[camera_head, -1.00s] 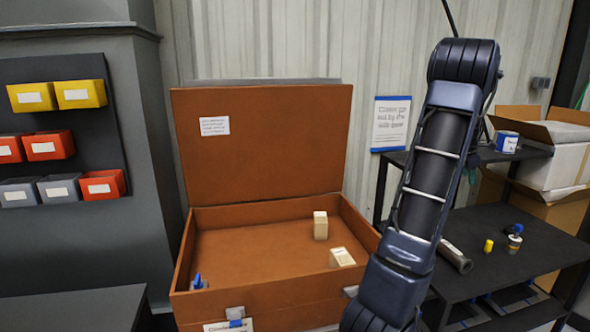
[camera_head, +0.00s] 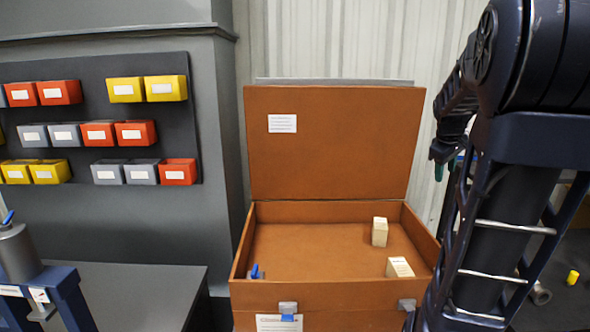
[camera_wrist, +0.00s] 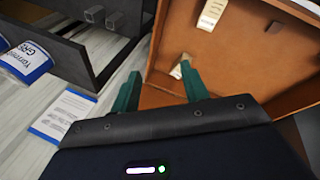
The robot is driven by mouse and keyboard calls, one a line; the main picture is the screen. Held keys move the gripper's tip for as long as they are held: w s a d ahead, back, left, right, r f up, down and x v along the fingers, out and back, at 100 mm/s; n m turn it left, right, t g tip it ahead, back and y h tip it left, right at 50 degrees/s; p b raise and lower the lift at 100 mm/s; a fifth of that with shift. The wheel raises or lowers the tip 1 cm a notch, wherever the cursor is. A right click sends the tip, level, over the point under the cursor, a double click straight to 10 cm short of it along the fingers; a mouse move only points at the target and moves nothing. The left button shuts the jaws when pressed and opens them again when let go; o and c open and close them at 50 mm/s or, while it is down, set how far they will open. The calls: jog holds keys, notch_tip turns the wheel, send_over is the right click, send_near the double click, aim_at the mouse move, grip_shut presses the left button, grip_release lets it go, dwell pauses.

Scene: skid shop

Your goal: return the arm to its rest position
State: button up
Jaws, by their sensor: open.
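My gripper (camera_wrist: 160,90) shows in the wrist view with its two green fingers spread apart and nothing between them. In the head view part of my gripper (camera_head: 440,150) shows to the right of the open lid, partly hidden by my dark arm. My arm fills the right side of the head view, with its upper link raised. My gripper is apart from the open brown case (camera_head: 335,212); the wrist view also shows the case (camera_wrist: 285,75) beyond the fingers.
The case holds two pale blocks (camera_head: 380,232) (camera_head: 399,267) and a blue-handled item (camera_head: 255,272). Coloured bins (camera_head: 130,132) hang on the left wall above a dark bench (camera_head: 140,290). A yellow piece (camera_head: 572,277) lies on the dark table at right. A notice (camera_wrist: 62,115) shows in the wrist view.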

jog(key=s+a+f+m+y, duration=0.1)
jog(key=s+a+f+m, duration=0.1)
jog(key=s+a, duration=0.6)
jog(key=s+a+f+m+t+y, duration=0.1)
jog(key=s+a+f+m, duration=0.2)
jog(key=s+a, duration=0.5)
jog(key=shift+a+f+m+y, duration=0.15)
jog(key=shift+a+m+y, duration=0.2)
jog(key=shift+a, duration=0.35)
